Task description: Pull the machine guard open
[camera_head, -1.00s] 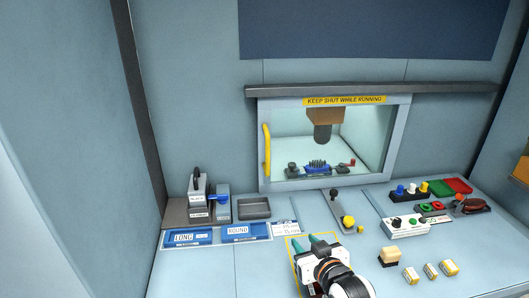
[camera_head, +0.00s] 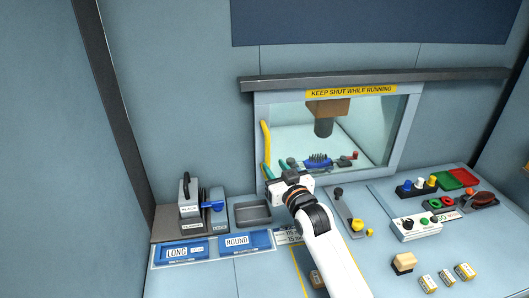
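The machine guard (camera_head: 398,130) is a grey-framed clear window under a yellow "KEEP SHUT WHILE RUNNING" label (camera_head: 350,91). It stands in front of the machine's opening. Its upright yellow handle (camera_head: 266,142) is on the left side of the frame. My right gripper (camera_head: 274,169) is at the handle's lower end, with its two teal fingers apart. The gripper body hides part of the guard's lower left corner, and I cannot tell whether the fingers touch the handle. My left gripper is not in view.
A dark rail (camera_head: 375,79) runs above the guard. Behind the window are a brown-topped machine head (camera_head: 325,120) and a blue brush-like part (camera_head: 318,161). An empty grey tray (camera_head: 252,213), blue LONG (camera_head: 180,251) and ROUND bins (camera_head: 240,241), and a white switch box (camera_head: 418,226) are on the bench.

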